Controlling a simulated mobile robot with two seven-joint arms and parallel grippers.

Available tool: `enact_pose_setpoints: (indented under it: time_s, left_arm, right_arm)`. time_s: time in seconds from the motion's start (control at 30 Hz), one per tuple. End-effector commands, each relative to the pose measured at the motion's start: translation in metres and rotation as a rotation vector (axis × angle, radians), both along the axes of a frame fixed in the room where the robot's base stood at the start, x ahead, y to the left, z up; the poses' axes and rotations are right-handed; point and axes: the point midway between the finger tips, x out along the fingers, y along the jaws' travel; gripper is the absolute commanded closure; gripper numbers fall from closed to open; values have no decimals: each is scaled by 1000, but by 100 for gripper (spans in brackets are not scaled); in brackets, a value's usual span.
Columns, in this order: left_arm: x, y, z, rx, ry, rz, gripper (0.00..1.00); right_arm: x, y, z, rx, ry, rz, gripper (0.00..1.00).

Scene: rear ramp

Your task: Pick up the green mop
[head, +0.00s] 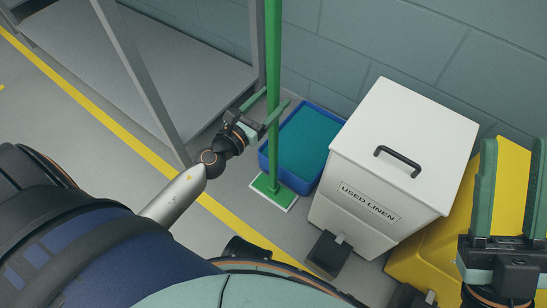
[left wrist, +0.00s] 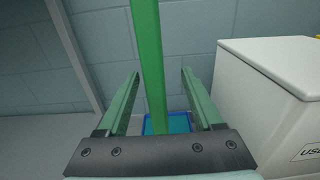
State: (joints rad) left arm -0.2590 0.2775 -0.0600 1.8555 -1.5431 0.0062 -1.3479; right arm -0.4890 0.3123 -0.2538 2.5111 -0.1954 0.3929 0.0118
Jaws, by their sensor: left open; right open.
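The green mop (head: 273,60) stands upright, with its long green handle rising out of the top of the head view. Its flat green head with a white edge (head: 275,192) rests on the floor. My left gripper (head: 275,103) is open, with its fingers around the handle's sides in the head view. In the left wrist view the green handle (left wrist: 148,60) runs between the two open fingers (left wrist: 160,90); I cannot tell whether either touches it. My right gripper (head: 512,175) is open and empty at the right edge of the head view, far from the mop.
A blue tray with a teal inside (head: 312,140) lies behind the mop's head. A white used linen bin (head: 400,150) with a black handle and pedal stands right of it, beside a yellow bin (head: 425,262). A grey metal frame (head: 140,70) stands left. The wall is behind.

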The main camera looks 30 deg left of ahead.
Motion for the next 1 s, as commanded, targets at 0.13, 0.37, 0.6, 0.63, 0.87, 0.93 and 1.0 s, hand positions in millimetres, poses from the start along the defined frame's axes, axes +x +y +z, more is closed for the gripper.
enact_pose_setpoints:
  time_s: [0.13,0.37,0.6,0.63,0.87,0.93,1.0]
  left_arm:
    - [14,1,3,-1,-3,0,32]
    - [45,1,3,-1,-2,0,32]
    - [52,0,1,-1,0,-1,32]
    - [52,0,1,-1,0,-1,32]
    - [52,0,1,-1,-1,-1,48]
    - [52,0,1,-1,-1,-1,56]
    - [52,0,1,-1,-1,-1,64]
  right_arm:
    - [0,0,4,2,0,0,56]
    - [0,-1,7,6,-1,0,56]
    - [0,-1,7,7,-2,1,56]
    - [0,-1,7,7,-2,1,56]
    - [0,-1,7,7,-2,0,56]
    - [0,-1,7,7,-2,0,56]
    - [0,-1,7,7,-2,0,56]
